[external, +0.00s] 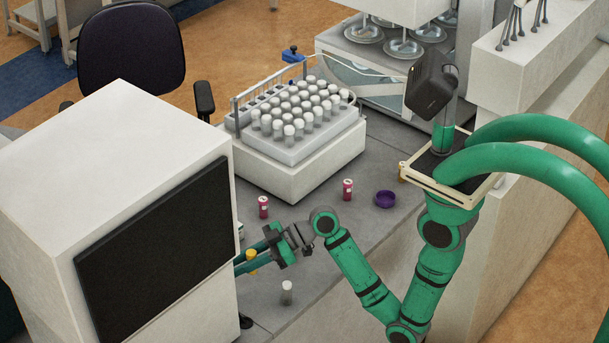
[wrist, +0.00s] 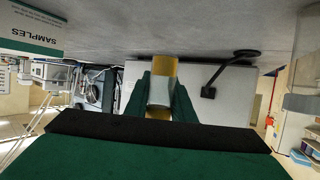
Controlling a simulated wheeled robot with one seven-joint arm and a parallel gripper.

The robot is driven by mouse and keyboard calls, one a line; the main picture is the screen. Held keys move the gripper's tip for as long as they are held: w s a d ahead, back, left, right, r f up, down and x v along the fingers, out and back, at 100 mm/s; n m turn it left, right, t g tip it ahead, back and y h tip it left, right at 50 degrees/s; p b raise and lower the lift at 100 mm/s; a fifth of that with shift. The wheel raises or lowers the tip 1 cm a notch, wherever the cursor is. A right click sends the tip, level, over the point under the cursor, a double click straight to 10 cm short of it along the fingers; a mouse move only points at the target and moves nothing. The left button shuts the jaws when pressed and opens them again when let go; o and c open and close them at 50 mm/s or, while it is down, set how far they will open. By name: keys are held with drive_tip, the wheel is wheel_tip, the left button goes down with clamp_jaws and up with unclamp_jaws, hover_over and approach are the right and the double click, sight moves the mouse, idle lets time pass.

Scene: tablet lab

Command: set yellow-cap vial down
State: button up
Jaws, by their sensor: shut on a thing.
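The yellow-cap vial (external: 251,256) is between the green fingers of my gripper (external: 256,259), beside the dark-screened machine in the external view. In the wrist view the vial (wrist: 164,70) shows yellow at both ends with a white label around its middle. My gripper (wrist: 160,92) is shut on it there, one green finger on each side. The grey bench surface fills the top of the wrist view. I cannot tell whether the vial touches the bench.
A white machine with a dark screen (external: 155,255) stands close left. A tube rack (external: 290,150) sits farther back. A SAMPLES box (wrist: 30,30) shows in the wrist view.

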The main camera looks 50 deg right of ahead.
sight(217, 302)
drive_tip(key=shift+f, duration=1.85)
drive_tip(key=shift+f, duration=0.15)
drive_tip(key=o, duration=1)
drive_tip(key=shift+s+d+r, duration=0.1)
drive_tip(key=shift+d+r, duration=0.05)
drive_tip(key=shift+r, duration=0.1)
drive_tip(key=v, duration=1.1)
drive_tip(key=shift+s+d, duration=0.2)
drive_tip(key=shift+d, duration=0.05)
